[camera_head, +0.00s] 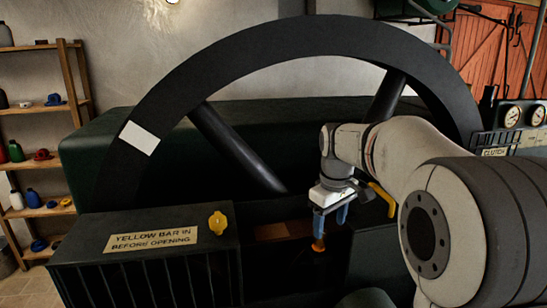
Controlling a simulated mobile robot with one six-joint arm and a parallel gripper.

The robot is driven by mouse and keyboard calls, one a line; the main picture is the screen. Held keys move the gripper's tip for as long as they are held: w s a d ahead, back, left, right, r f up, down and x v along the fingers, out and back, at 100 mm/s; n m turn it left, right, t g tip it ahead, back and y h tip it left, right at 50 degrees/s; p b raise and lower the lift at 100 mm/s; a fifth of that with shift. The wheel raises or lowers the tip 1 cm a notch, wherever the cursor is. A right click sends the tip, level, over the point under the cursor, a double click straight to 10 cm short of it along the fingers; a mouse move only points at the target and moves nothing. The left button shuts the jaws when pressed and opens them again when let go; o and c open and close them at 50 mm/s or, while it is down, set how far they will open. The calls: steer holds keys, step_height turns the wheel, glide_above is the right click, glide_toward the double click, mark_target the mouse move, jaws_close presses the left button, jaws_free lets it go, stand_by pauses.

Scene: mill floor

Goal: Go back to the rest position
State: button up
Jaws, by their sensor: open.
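My arm reaches in from the right, with its wrist in front of the large dark wheel (170,91). My gripper (330,222) points down over the dark recess below the wheel, with its jaws apart. A blue piece with an orange lower end (318,245) shows under the left jaw. I cannot tell whether it touches the jaws. A bent yellow bar (383,197) is just right of the gripper, partly hidden by my arm.
A slatted dark guard (135,275) carries a sign "YELLOW BAR IN BEFORE OPENING" (152,238) and a yellow knob (217,222). A brown patch (271,231) lies in the recess. Wooden shelves (70,85) stand left; gauges (511,117) and a clutch label (494,152) are right.

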steer(key=s+f+m+t, duration=0.1)
steer(key=s+f+m, duration=0.2)
steer(key=s, duration=0.9)
steer(key=s+f+m+t, duration=0.1)
steer(key=s+f+m, duration=0.2)
steer(key=s, duration=0.8)
steer(key=shift+s+f+m, duration=0.25)
steer(key=shift+s+m, duration=0.15)
steer(key=shift+m, duration=0.1)
steer(key=shift+d, duration=0.1)
steer(key=shift+c, duration=0.2)
